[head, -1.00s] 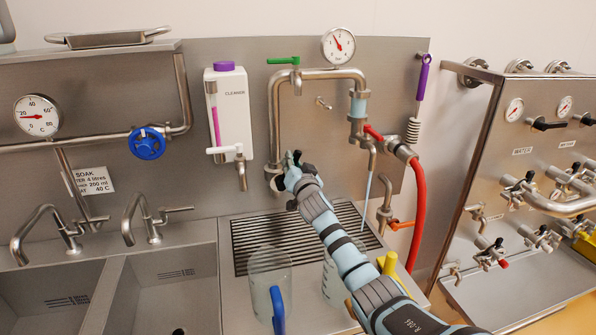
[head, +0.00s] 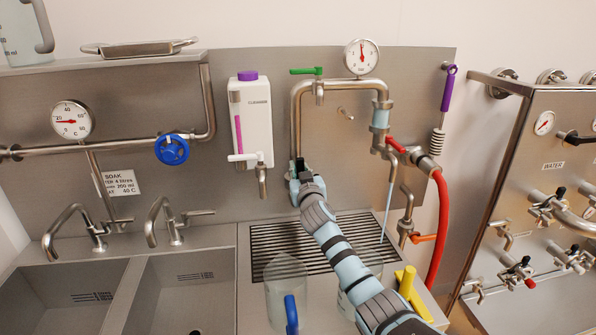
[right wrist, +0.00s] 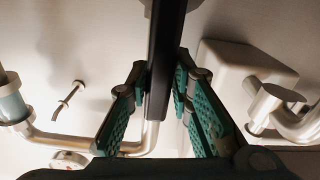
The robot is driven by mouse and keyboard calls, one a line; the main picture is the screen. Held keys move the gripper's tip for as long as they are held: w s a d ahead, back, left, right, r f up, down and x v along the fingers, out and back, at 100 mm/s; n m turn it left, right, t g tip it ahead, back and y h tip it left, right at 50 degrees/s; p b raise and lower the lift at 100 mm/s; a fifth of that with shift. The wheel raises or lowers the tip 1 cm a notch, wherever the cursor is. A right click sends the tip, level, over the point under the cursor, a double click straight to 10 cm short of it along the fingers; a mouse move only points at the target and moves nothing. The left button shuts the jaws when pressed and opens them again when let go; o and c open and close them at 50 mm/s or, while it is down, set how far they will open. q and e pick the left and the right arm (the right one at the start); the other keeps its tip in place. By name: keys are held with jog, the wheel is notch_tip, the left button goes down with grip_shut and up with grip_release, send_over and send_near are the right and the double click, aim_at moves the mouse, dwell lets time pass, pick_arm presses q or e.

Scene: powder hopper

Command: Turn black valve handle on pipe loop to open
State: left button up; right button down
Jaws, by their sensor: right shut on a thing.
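The metal pipe loop (head: 298,110) stands against the steel back panel, with a round gauge on top. The black valve handle (head: 300,163) shows as a small dark piece at the lower end of the loop's left leg. My right gripper (head: 305,182) is at this handle and hides most of the valve. In the right wrist view the long black handle (right wrist: 163,75) runs between the two green-padded fingers of the right gripper (right wrist: 160,100), which is shut on it. My left gripper is out of view.
A green-handled valve (head: 307,71) sits on the loop's top. A white cleaner dispenser (head: 251,122) hangs left of the loop. A pale blue stream (head: 387,215) falls at the right. Clear jugs (head: 286,285) stand in front of the drain grate (head: 290,245).

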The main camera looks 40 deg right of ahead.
jog(key=shift+a, duration=0.15)
jog(key=c, duration=1.6)
grip_release()
jog(key=shift+w+a, duration=0.1)
jog(key=shift+a, duration=0.05)
jog(key=shift+o, duration=0.6)
jog(key=shift+w+a, duration=0.2)
jog(key=shift+a, duration=0.05)
jog(key=shift+s+d, duration=0.15)
jog(key=shift+d, duration=0.05)
jog(key=v, duration=1.2)
